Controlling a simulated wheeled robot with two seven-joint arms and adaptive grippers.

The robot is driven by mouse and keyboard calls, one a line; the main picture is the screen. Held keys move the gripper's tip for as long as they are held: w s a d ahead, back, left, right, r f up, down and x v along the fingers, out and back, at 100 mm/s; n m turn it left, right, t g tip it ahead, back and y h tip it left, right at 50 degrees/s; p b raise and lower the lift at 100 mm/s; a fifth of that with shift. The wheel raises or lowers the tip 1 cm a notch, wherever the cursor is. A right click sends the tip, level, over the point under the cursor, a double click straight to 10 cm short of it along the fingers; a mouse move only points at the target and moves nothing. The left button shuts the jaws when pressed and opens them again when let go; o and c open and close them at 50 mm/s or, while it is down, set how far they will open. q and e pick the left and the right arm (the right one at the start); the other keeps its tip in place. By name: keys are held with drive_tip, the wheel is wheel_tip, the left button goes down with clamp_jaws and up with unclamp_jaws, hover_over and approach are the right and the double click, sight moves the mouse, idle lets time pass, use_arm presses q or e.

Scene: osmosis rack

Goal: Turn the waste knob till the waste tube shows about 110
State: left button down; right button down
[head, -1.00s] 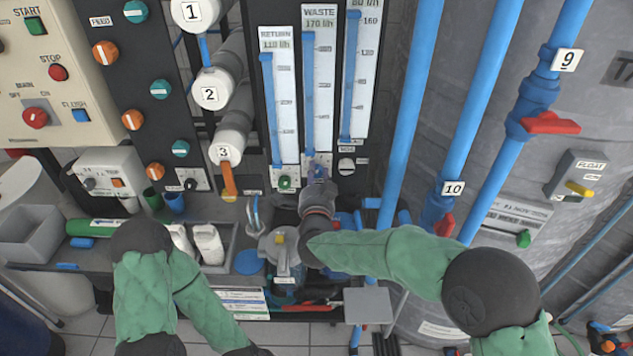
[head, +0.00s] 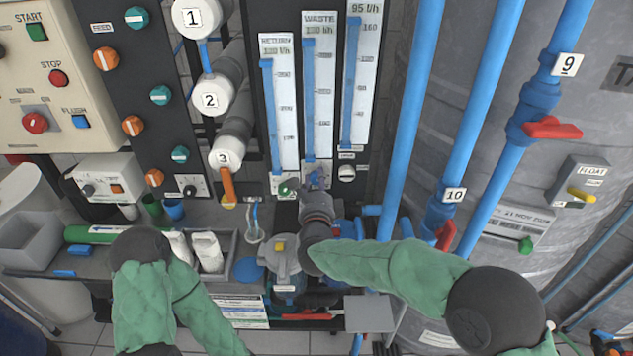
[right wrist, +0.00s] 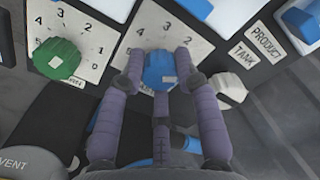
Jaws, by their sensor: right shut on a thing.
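The waste tube (head: 319,100) stands in the middle of three flow tubes in the head view; its display seems to read about 130 l/h. The blue waste knob (right wrist: 158,70) sits on a white dial plate in the right wrist view. My right gripper (right wrist: 160,62) is shut on this knob, a finger on either side. In the head view my right gripper (head: 317,184) covers most of the knob below the tube. My left arm reaches down out of the picture, and its gripper is not in view.
A green knob (right wrist: 57,58) on its own dial is close left of the gripper. A pale knob (right wrist: 228,88) is close right, by the product tank label. Blue pipes (head: 411,110) rise right of the tubes. A filter housing (head: 284,265) stands below.

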drive_tip(key=shift+d+m, duration=0.1)
drive_tip(key=shift+m, duration=0.7)
drive_tip(key=shift+f, duration=0.1)
drive_tip(key=c, duration=0.9)
unclamp_jaws()
drive_tip(key=s, duration=1.2)
